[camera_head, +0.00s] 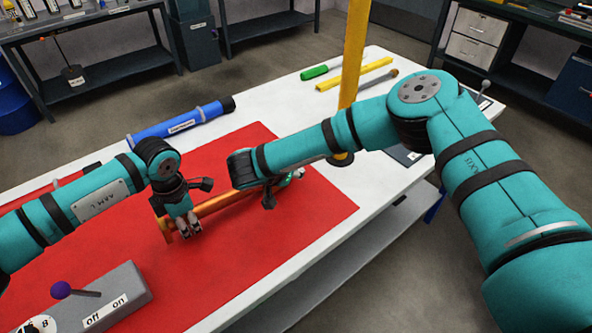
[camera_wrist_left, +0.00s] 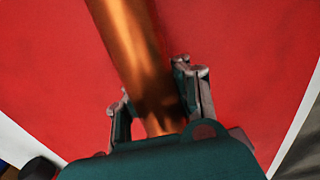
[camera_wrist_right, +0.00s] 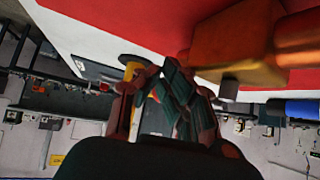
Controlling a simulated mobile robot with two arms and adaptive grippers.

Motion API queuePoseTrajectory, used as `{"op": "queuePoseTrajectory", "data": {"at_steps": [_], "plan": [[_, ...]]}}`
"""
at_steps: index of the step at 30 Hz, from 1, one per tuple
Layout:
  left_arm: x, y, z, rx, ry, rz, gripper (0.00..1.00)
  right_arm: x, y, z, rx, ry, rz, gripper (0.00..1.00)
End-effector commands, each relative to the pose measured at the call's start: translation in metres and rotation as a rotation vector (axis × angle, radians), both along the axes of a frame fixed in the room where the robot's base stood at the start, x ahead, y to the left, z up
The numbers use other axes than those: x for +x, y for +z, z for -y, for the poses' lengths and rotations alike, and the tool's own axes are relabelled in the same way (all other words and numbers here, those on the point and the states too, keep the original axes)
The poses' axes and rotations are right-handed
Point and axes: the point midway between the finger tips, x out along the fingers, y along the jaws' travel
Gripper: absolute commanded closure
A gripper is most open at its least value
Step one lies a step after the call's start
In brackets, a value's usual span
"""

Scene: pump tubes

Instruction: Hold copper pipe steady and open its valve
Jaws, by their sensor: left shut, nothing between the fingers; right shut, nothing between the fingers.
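The copper pipe (camera_head: 222,202) lies over the red mat, with its far end hidden behind my right forearm. My left gripper (camera_head: 190,231) is shut at the pipe's near end. In the left wrist view the pipe (camera_wrist_left: 140,60) runs down to the fingers, which appear on either side of it; I cannot tell contact. My right gripper (camera_head: 297,175) is shut and empty near the far end. In the right wrist view its fingertips (camera_wrist_right: 160,70) are beside a copper-coloured fitting (camera_wrist_right: 240,45) with a short stub, apparently the valve part, and seem apart from it. The valve's setting is not readable.
A grey switch box (camera_head: 122,292) with a purple-knobbed lever stands at the near left. A blue cylinder (camera_head: 180,125) lies behind the red mat (camera_head: 300,220). A yellow pole (camera_head: 354,55) rises behind my right arm.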

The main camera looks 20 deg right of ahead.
Motion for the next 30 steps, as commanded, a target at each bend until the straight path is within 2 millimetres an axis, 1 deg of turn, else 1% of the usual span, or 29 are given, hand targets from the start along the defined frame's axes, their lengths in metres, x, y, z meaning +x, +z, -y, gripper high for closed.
{"op": "queuePoseTrajectory", "data": {"at_steps": [2, 5, 8, 9, 10, 15, 21, 24, 30], "plan": [[0.001, 0.001, 0.001, -0.003, -0.001, 0.002, 1.00, -0.004, -0.001, -0.001, 0.000, 0.001, -0.002, 1.00], [0.001, 0.001, 0.001, -0.003, -0.001, 0.002, 1.00, -0.014, -0.003, -0.005, 0.001, 0.003, -0.004, 1.00], [0.001, 0.001, 0.001, -0.003, -0.001, 0.002, 1.00, -0.033, -0.006, -0.011, 0.000, 0.006, -0.005, 1.00], [0.001, 0.001, 0.001, -0.003, -0.001, 0.002, 1.00, -0.042, -0.007, -0.014, -0.001, 0.005, -0.005, 1.00], [0.001, 0.002, 0.001, -0.003, -0.001, 0.002, 1.00, -0.045, 0.001, -0.015, 0.001, 0.005, 0.000, 1.00], [0.001, 0.001, 0.001, -0.002, -0.001, 0.002, 1.00, -0.075, 0.027, -0.022, 0.001, 0.004, -0.001, 1.00], [0.001, 0.001, 0.001, -0.002, -0.001, 0.002, 1.00, -0.101, 0.049, -0.028, 0.000, 0.002, 0.000, 1.00], [0.001, 0.001, 0.001, -0.002, -0.001, 0.002, 1.00, -0.108, 0.055, -0.029, 0.000, 0.001, -0.001, 1.00], [0.001, 0.001, 0.001, -0.002, -0.001, 0.002, 1.00, -0.112, 0.058, -0.030, -0.001, -0.001, 0.000, 1.00]]}}
